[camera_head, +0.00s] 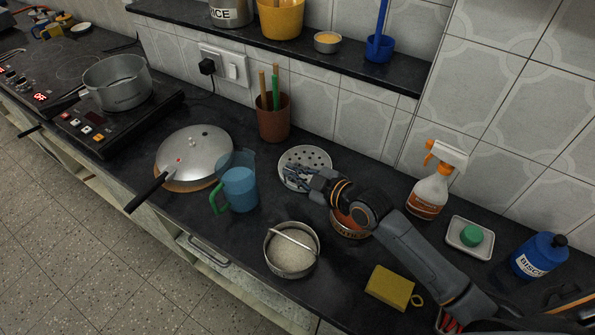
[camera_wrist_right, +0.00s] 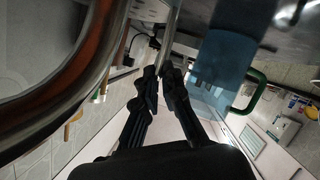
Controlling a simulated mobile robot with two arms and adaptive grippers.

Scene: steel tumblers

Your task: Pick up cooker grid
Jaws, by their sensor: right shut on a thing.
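The cooker grid (camera_head: 311,157) is a round, pale steel disc with small holes, in the middle of the dark counter in the head view. My right gripper (camera_head: 289,174) reaches over it from the right and is shut on its near left part. In the wrist view the fingertips (camera_wrist_right: 166,72) close on a thin metal edge (camera_wrist_right: 172,30), which looks like the grid seen edge-on. I cannot tell whether the grid touches the counter. The gripper and forearm hide part of its right side. My left gripper is not in view.
A blue jug (camera_head: 240,190) with a green handle stands left of the grid, beside a lidded pan (camera_head: 195,155). A brown utensil pot (camera_head: 273,120) stands behind. A steel container of white grains (camera_head: 291,252) is in front. A copper-coloured bowl (camera_head: 347,226) lies under my right arm.

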